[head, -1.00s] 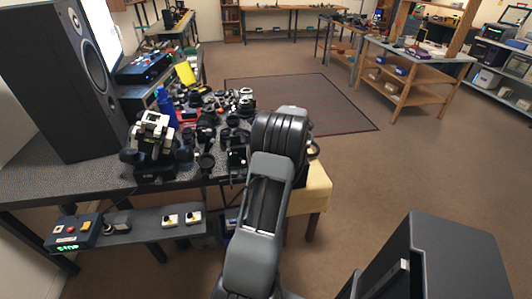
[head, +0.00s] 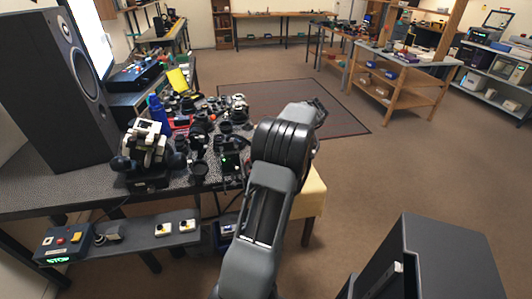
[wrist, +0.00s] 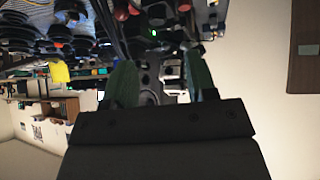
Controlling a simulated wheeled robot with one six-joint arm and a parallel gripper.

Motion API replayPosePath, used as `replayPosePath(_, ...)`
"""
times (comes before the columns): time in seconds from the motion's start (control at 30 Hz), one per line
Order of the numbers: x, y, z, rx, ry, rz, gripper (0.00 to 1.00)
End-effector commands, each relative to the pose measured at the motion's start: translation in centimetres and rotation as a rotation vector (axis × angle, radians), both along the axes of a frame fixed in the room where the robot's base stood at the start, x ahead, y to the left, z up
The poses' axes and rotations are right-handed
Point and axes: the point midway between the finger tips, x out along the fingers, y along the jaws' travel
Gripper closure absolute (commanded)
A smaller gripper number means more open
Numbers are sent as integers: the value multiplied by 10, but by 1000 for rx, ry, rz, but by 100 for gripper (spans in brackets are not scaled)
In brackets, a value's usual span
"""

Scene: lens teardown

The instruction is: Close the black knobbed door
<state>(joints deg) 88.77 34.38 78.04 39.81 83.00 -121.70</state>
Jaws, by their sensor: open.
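A dark grey cabinet (head: 440,262) stands at the lower right in the head view. A dark panel with a small pale strip (head: 398,267) shows on its left face, cut by the frame edge. I cannot tell whether this is the black knobbed door, and no black knob is clearly seen. My gripper (wrist: 162,80) shows in the wrist view with two green fingers apart and nothing held between them. Behind the fingers is dark equipment with a green light. In the head view my arm hides most of the gripper, which points away over the table's far right.
A cluttered bench (head: 60,190) with a black speaker (head: 50,95) and many lens parts is at the left. A shelf with a control box (head: 62,243) hangs below it. A yellow-topped stand (head: 312,195) is beside my arm. Open floor lies to the right.

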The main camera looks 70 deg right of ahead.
Motion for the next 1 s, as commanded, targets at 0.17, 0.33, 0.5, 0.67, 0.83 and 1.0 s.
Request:
replayPosePath(0.17, -18, -6, 21, -1, 0, -1, 48)
replayPosePath(0.33, -26, -8, 32, 1, -1, 1, 48)
replayPosePath(0.5, -30, -9, 35, 1, 0, 1, 48)
replayPosePath(0.67, -30, -9, 35, 2, 0, 1, 48)
replayPosePath(0.83, -30, -9, 35, 2, 0, 1, 48)
replayPosePath(1.0, -30, -9, 35, 2, 0, 1, 48)
